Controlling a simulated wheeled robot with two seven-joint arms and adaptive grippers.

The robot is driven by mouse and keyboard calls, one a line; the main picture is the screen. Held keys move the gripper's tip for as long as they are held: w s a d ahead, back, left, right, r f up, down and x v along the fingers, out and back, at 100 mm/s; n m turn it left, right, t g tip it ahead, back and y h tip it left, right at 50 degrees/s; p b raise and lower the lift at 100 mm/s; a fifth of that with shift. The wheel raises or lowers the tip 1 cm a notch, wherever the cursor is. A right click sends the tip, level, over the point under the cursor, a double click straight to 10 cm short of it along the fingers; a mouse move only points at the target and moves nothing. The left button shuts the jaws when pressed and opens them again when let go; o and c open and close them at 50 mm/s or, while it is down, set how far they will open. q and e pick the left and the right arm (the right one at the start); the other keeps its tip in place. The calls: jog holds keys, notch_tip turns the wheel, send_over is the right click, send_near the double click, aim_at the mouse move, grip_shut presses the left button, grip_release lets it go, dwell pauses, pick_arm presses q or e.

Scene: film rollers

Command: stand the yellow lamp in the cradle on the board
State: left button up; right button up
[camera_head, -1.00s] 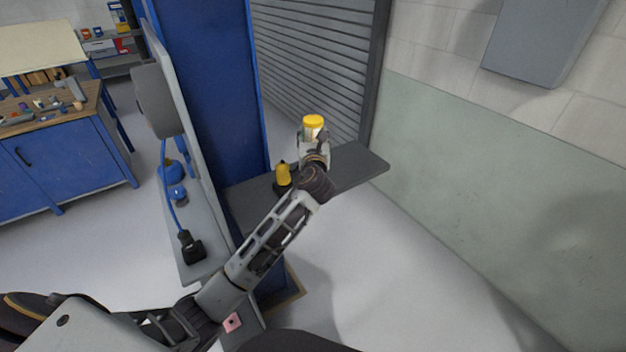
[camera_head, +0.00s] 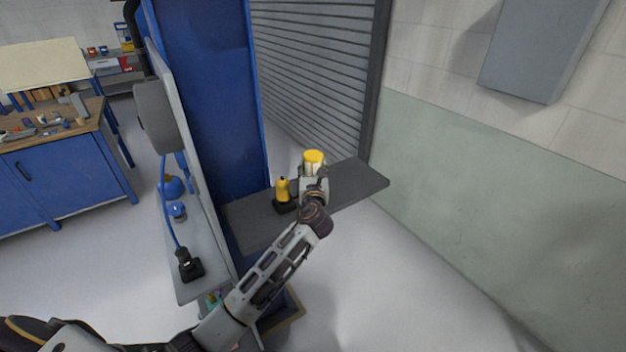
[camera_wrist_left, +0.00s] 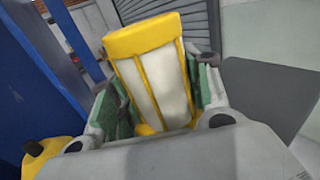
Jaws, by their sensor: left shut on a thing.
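The yellow lamp (camera_head: 314,158) has a yellow cap and pale side panels with yellow bars. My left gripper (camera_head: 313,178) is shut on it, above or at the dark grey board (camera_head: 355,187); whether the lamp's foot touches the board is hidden. In the left wrist view the lamp (camera_wrist_left: 155,80) stands slightly tilted between the green-padded fingers (camera_wrist_left: 155,108). A yellow bottle-shaped thing (camera_head: 282,187) stands in a black base (camera_head: 284,204) on the board, just left of my gripper. I cannot make out a separate empty cradle. My right gripper is not in view.
A blue post (camera_head: 215,100) rises at the board's left end. A grey ledge (camera_head: 200,285) beside it bears a black block (camera_head: 190,265) with a blue cord. A slatted shutter (camera_head: 315,75) is behind. The board's right end is clear.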

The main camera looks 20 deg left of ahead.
pick_arm(q)
jog(key=shift+f, duration=1.8)
jog(key=shift+f+b, duration=0.1)
jog(key=shift+b, duration=0.2)
jog(key=o, duration=1.3)
jog(key=shift+c, duration=0.2)
jog(key=v, duration=1.2)
